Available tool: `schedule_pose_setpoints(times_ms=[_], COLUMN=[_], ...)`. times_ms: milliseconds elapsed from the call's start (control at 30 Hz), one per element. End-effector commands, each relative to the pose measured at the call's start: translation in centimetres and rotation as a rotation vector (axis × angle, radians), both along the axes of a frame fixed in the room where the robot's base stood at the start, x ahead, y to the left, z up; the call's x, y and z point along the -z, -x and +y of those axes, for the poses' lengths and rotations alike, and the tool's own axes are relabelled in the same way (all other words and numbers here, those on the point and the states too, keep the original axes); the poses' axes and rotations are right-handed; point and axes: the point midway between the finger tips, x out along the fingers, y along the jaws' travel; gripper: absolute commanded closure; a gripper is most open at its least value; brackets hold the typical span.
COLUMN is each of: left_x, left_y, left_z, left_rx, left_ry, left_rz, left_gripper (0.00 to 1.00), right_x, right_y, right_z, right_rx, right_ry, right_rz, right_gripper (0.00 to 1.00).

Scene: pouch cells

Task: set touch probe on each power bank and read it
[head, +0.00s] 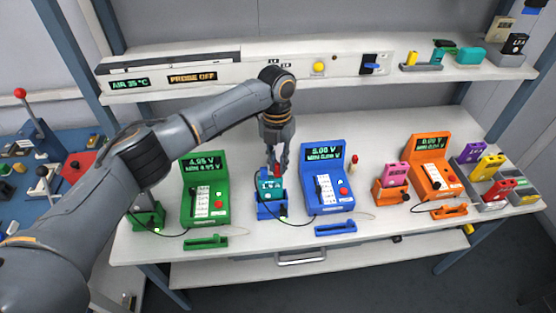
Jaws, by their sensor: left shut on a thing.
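My left gripper (277,165) points down over the blue cradle (271,209) and is shut on a small red-topped piece, probably the touch probe; the fingers hide most of it. A teal power bank (270,186) stands in that cradle, just below the fingertips. Whether the probe touches it is too small to tell. The blue meter (327,180) reads about 5.00 V. A pink power bank (395,174) stands in the orange cradle (390,194); the orange meter (433,165) shows zero. The green meter (204,188) reads about 4.95 V. My right gripper is not in view.
Green (206,242), blue (336,229) and orange (449,212) rests lie along the front edge. A grey tray (495,206) at right holds several power banks. My left arm partly covers the green cradle (148,219). A shelf (215,91) with a "PROBE OFF" display runs behind.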

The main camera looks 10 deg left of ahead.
Motion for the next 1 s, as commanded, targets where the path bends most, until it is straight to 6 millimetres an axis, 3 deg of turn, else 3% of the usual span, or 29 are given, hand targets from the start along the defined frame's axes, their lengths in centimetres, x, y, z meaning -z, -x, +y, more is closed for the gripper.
schedule_pose_setpoints(times_ms=[1000], left_x=[0.97], left_y=[0.13], left_z=[-0.05], left_rx=[0.001], left_ry=[0.001], left_rz=[0.004], left_gripper=[1.0], right_x=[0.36], right_y=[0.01], right_z=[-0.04], right_rx=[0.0], right_ry=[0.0], right_rz=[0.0], right_gripper=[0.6])
